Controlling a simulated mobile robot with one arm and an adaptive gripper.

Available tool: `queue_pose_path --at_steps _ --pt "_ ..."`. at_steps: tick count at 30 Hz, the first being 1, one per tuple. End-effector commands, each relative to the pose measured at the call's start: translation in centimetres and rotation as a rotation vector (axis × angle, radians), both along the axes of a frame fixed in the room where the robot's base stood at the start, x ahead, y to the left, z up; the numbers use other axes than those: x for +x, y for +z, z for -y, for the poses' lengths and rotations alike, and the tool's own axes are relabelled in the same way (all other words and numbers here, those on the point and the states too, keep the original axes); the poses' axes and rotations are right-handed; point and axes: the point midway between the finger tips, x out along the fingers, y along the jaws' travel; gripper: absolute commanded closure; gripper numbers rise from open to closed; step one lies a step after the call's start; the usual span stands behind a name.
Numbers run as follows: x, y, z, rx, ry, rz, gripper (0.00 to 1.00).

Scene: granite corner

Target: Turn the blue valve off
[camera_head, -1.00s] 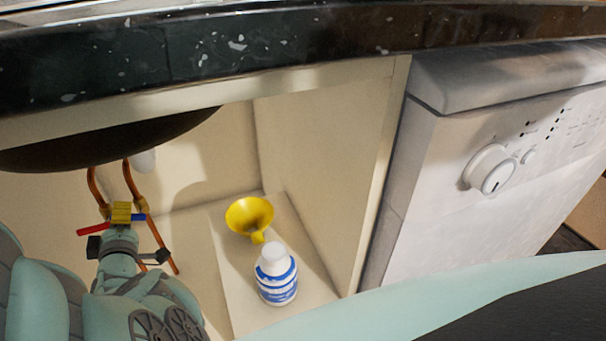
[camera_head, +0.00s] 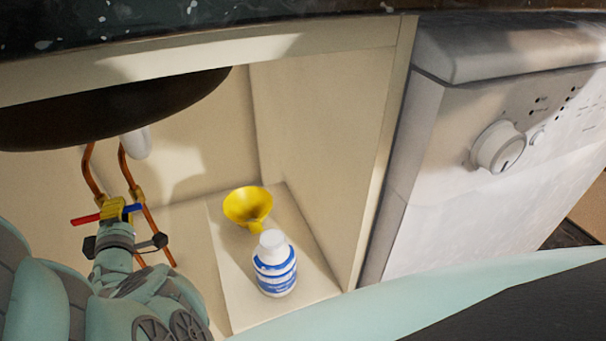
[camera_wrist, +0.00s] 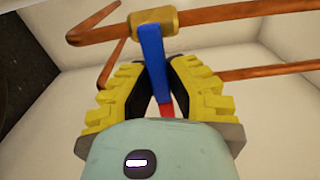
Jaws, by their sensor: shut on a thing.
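The blue valve handle (camera_wrist: 153,55) runs down from a brass valve body (camera_wrist: 155,22) on a copper pipe in the wrist view. My gripper (camera_wrist: 157,88) is shut on this handle, with its yellow ridged pads on either side of it. A red handle (camera_head: 85,219) sticks out to the left. A bit of red (camera_wrist: 166,110) also shows between the pads in the wrist view. My fingers hide part of the blue handle.
A yellow funnel (camera_head: 247,205) and a white and blue bottle (camera_head: 275,264) stand on the cabinet floor to the right. The dark sink bowl (camera_head: 110,112) hangs above. The cabinet side wall (camera_head: 325,150) and a white appliance (camera_head: 480,190) bound the right.

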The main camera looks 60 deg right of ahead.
Motion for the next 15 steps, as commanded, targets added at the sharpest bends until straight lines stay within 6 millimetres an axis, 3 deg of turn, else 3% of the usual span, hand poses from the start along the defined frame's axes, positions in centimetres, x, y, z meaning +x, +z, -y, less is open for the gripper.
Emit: queue_pose_path --at_steps 11,12,15 --pt "-0.11 -0.25 0.16 -0.025 -0.004 -0.023 1.0" --pt "-0.12 -0.26 0.16 -0.024 -0.004 -0.023 0.81" --pt "-0.11 -0.25 0.16 -0.025 -0.004 -0.023 0.71"
